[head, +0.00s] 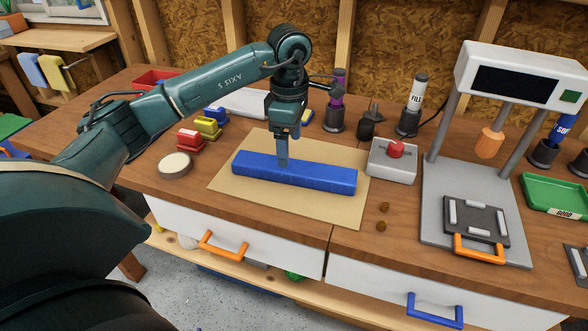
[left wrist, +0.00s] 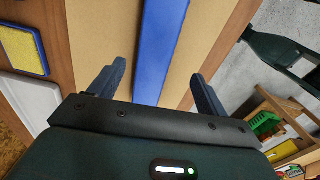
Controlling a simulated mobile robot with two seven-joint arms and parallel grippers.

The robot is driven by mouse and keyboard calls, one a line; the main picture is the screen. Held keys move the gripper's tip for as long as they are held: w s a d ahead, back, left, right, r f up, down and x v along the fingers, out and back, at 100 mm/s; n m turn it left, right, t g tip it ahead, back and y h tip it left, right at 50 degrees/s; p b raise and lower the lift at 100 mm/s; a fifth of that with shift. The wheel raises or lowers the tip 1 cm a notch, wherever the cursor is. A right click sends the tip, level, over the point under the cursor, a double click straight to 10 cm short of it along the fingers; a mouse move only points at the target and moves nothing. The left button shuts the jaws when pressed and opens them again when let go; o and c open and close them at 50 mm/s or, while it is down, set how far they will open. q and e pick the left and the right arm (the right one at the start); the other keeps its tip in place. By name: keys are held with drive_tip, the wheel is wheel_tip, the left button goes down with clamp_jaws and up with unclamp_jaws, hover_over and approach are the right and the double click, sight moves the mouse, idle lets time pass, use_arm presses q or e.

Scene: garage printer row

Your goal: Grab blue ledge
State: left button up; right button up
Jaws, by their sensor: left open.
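The blue ledge (head: 325,178) is a long blue bar lying on a tan mat (head: 235,198) on the wooden workbench. My left gripper (head: 283,160) comes down from above, over the left-middle part of the ledge. In the left wrist view the ledge (left wrist: 160,45) runs up the picture between the two spread fingers of my left gripper (left wrist: 160,88). The jaws are open and hold nothing. The height of the fingertips against the ledge is hard to tell.
A grey box with a red button (head: 393,168) stands just right of the mat. A press-like stand (head: 470,215) is farther right. A round tin (head: 175,165) and red and yellow blocks (head: 208,127) sit to the left. Drawers with handles are below the front edge.

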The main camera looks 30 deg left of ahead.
sight(293, 166)
use_arm(q)
drive_tip(key=f, duration=0.2)
drive_tip(key=f+p, duration=0.1)
drive_tip(key=f, duration=0.4)
drive_tip(key=shift+w+d+f, duration=0.15)
drive_tip(key=shift+w+f, duration=0.1)
drive_tip(key=shift+w, duration=0.15)
drive_tip(key=c, duration=1.2)
drive_tip(key=shift+c, duration=0.6)
drive_tip(key=shift+r, duration=0.15)
